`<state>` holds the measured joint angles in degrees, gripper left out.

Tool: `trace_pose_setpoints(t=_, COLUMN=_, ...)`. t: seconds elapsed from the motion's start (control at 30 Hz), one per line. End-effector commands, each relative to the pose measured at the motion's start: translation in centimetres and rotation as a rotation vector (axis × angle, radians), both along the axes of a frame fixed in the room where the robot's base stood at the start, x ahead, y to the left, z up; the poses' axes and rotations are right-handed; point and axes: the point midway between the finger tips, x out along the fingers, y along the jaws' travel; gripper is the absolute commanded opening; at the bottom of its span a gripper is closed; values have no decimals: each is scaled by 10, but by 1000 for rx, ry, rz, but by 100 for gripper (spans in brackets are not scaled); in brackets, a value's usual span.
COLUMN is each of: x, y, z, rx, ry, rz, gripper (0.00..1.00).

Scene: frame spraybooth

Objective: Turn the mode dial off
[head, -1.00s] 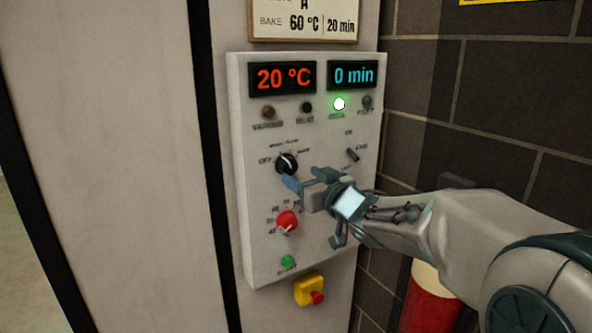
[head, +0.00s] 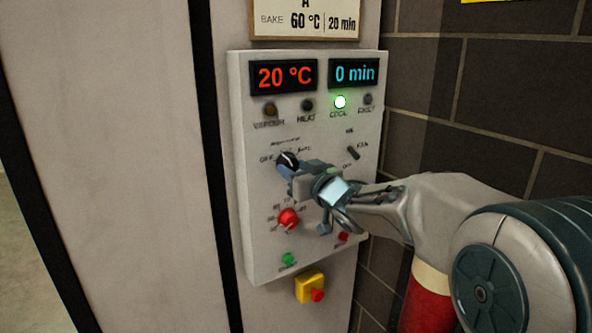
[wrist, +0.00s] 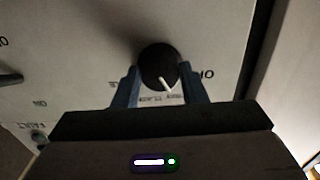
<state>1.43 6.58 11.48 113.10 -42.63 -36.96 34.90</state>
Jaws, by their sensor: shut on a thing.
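The mode dial (head: 287,160) is a round black knob with a white pointer line on the pale control panel (head: 257,215). My gripper (head: 289,170) is shut on it, with one blue finger on either side. The wrist view shows the dial (wrist: 158,67) between the fingers, with its labels upside down. There the pointer aims down and slightly right, towards the printed mode label below it, not at OFF on the right. In the head view, OFF is printed left of the dial. The fingers and wrist hide the dial's lower side.
A red knob (head: 288,219) and a green button (head: 288,259) sit below the dial. A fan switch (head: 353,153) is to the right. A yellow box with a red button (head: 310,288) is below the panel. Displays read 20 °C and 0 min; the COOL lamp (head: 340,102) glows green.

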Motion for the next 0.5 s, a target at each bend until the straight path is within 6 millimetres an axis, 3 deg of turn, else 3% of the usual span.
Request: trace_pose_setpoints(t=0.5, x=0, y=0, z=-3, rx=-178, ry=-122, rz=1, gripper=16)
